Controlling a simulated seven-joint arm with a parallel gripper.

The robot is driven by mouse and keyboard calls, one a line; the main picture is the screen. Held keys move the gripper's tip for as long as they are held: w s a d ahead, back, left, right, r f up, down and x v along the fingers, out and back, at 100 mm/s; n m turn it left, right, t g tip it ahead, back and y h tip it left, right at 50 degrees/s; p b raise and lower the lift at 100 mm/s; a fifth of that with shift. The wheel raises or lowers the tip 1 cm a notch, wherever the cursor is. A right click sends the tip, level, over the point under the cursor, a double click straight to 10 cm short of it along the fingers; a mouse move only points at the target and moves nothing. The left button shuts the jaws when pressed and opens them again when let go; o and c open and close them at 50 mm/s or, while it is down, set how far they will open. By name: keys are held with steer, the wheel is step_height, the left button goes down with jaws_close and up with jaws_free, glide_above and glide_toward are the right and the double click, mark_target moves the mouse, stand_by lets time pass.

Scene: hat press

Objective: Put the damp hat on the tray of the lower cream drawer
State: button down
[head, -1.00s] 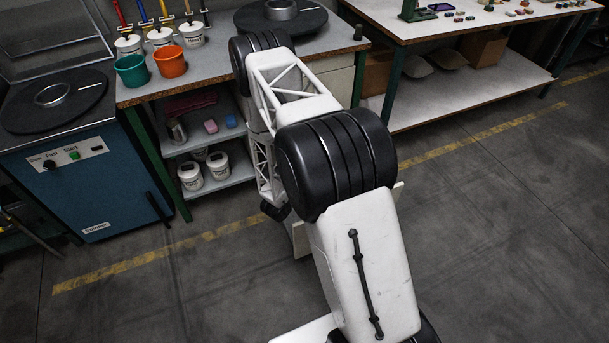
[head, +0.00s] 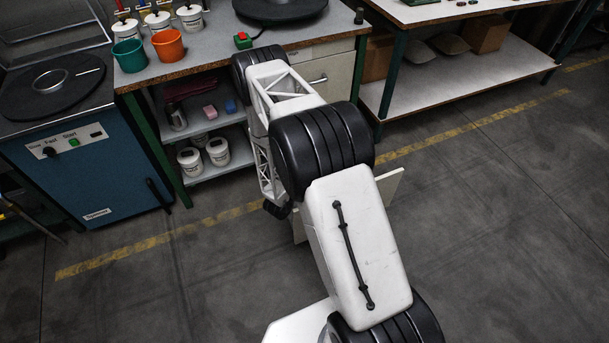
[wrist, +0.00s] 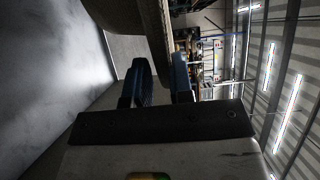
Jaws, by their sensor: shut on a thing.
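In the wrist view my gripper (wrist: 160,78) has its two blue fingers closed on the edge of a grey-brown piece that looks like the brim of the damp hat (wrist: 152,28). Most of the hat is cut off by the top of that view. In the head view my arm hides the gripper and the hat. A cream panel (head: 390,188) sticks out beside my arm, low in front of the bench; it looks like the front of the pulled-out lower cream drawer. Its tray is hidden behind my arm. The upper cream drawer (head: 318,82) is shut.
The bench (head: 215,62) holds buckets, white tubs, a red-green switch box (head: 243,40) and a dark round plate (head: 280,8). A blue machine (head: 85,175) stands left. A second bench with a low shelf (head: 450,95) stands right. The floor at right is clear.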

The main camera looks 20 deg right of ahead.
step_height(320, 180, down, 13)
stand_by(1.0)
steer(key=shift+f, duration=0.6)
stand_by(1.3)
steer(key=c, duration=0.9)
jaws_free()
steer(key=shift+a, duration=0.1)
steer(key=shift+v, duration=3.8)
